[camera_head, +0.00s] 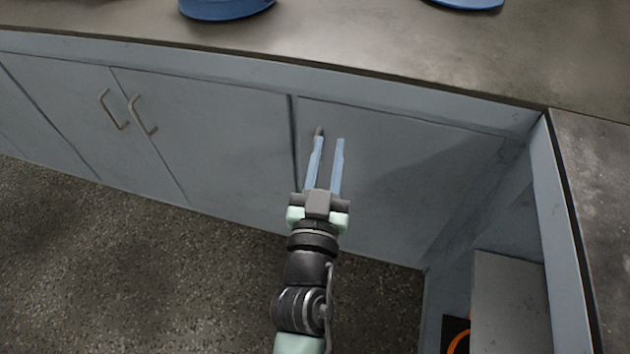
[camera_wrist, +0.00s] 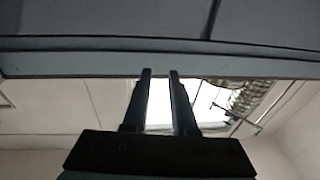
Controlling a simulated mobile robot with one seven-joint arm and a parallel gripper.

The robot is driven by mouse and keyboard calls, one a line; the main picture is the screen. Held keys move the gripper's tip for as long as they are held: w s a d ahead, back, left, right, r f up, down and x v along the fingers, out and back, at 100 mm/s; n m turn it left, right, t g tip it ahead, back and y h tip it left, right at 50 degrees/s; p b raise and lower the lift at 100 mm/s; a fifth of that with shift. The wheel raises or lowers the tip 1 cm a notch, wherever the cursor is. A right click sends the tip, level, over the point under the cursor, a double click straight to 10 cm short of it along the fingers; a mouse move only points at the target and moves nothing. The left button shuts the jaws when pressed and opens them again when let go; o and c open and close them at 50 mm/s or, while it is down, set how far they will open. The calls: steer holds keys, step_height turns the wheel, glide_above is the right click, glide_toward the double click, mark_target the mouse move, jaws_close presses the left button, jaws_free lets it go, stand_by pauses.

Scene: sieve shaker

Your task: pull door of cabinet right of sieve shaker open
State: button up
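The grey cabinet door (camera_head: 400,170) right of the dark vertical seam looks closed in the head view. A small brownish piece (camera_head: 319,130) at its upper left, perhaps the handle's end, shows just past my left fingertip; the rest of it is hidden. My gripper (camera_head: 330,140) is in front of this door, its two fingers apart and pointing at it. The wrist view shows the same gap between the fingers (camera_wrist: 160,72), with nothing visibly held. I cannot tell whether the fingertips touch the handle. Of the sieve shaker, I can identify nothing for certain.
Blue round bases (camera_head: 226,8) and (camera_head: 466,3) stand on the countertop (camera_head: 350,45). Two bent handles (camera_head: 113,110) are on closed doors at the left. An open recess with a grey box (camera_head: 508,300) lies at the right. The speckled floor (camera_head: 130,270) at left is clear.

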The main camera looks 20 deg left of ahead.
steer(key=s+a+f+n+g+y+b, duration=0.1)
steer(key=s+f+b, duration=0.1)
steer(key=f, duration=0.5)
steer(key=s+a+f+g+b, duration=0.1)
steer(key=f+b, duration=0.1)
steer(key=f, duration=0.5)
steer(key=w+a, duration=0.1)
steer(key=w, duration=0.7)
steer(key=w+a, duration=0.1)
steer(key=w, duration=0.3)
steer(key=shift+w+a+r+p, duration=0.15)
steer(key=shift+w+a+p, duration=0.1)
steer(key=shift+a+p, duration=0.15)
jaws_close()
